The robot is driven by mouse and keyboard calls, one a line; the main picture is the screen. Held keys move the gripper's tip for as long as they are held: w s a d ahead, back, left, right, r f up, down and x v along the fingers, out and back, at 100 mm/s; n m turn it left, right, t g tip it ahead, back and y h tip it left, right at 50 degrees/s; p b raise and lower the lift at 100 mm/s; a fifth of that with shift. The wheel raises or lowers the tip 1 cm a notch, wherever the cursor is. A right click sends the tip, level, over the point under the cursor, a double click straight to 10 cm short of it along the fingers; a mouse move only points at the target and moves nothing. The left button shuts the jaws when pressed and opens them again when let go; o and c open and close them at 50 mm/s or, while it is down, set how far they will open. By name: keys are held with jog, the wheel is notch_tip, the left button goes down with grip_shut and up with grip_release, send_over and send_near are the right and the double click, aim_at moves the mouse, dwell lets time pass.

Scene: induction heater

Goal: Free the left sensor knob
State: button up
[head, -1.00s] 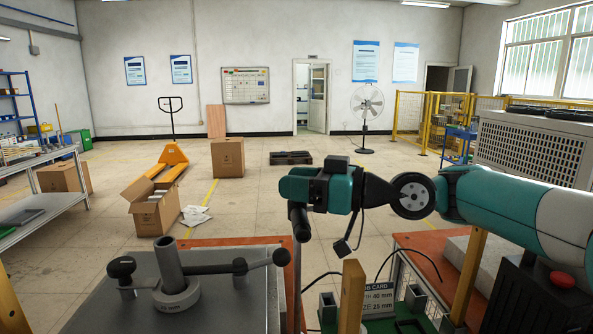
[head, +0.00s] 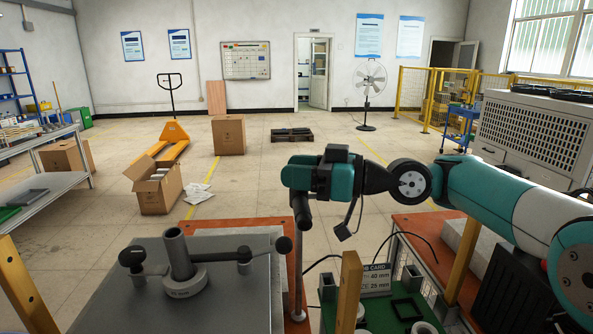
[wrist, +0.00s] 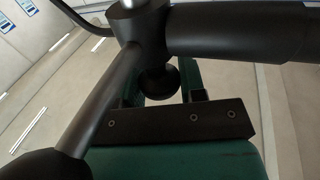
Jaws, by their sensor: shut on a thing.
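The grey heater plate (head: 225,300) is at lower left in the head view. A grey upright post (head: 178,255) stands on its round base there. A black left knob (head: 131,258) is on a rod at its left. Another rod at its right ends in a black ball (head: 283,244). My gripper (head: 301,195) is above and beyond the plate's right side, apart from the left knob. In the wrist view it is shut on a dark rod-and-knob piece (wrist: 157,82). A thick bar runs right, and a thinner rod ends in a ball at lower left. The exact contact is partly hidden.
A green fixture (head: 405,308) with a job card (head: 375,280) is at lower right, near a yellow post (head: 350,290). A white box unit (head: 535,130) stands at right. Cartons (head: 155,188) and open floor lie beyond the bench.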

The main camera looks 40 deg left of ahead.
jog(key=shift+w+r, duration=0.2)
jog(key=shift+r, duration=0.1)
jog(key=o, duration=0.9)
jog(key=shift+f, duration=0.15)
jog(key=b+v, duration=0.3)
jog(key=v, duration=0.4)
jog(key=shift+d, duration=0.2)
jog(key=shift+c, duration=0.2)
